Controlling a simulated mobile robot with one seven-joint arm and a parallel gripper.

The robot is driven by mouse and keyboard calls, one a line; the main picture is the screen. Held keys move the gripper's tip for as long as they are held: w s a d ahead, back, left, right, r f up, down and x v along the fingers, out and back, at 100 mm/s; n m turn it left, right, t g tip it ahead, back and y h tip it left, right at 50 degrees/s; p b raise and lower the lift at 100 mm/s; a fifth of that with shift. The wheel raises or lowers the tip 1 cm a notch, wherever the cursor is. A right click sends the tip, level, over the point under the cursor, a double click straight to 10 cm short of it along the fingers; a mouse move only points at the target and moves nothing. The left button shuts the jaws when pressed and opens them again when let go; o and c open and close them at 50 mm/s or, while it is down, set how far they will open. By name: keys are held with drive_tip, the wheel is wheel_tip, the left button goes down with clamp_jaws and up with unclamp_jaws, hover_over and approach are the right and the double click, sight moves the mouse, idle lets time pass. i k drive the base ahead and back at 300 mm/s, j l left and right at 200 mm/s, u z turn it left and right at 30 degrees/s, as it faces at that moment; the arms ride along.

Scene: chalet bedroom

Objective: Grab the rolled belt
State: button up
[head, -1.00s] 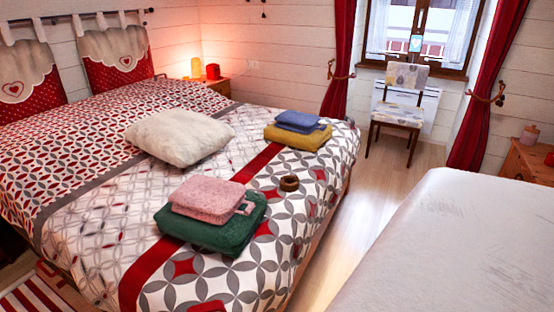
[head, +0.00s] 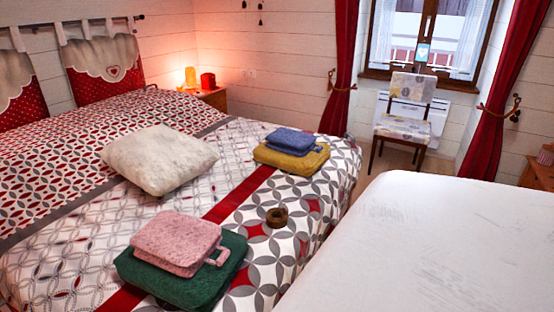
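The rolled belt (head: 277,217) is a small brown coil lying on the patterned bed (head: 325,205). It sits to the right of the red stripe, between the two stacks of folded cloth. Nothing covers it. My gripper is not in view.
A pink folded item (head: 178,242) lies on a green one (head: 182,278) left of and nearer than the belt. A blue folded item (head: 290,142) lies on a yellow one (head: 291,159) beyond it. A white pillow (head: 158,159) is farther left. A white-covered surface (head: 435,245) fills the right foreground.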

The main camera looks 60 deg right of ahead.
sight(276, 223)
drive_tip(key=i+l, duration=0.1)
drive_tip(key=l, duration=1.15)
drive_tip(key=i+l, duration=0.15)
drive_tip(key=l, duration=0.5)
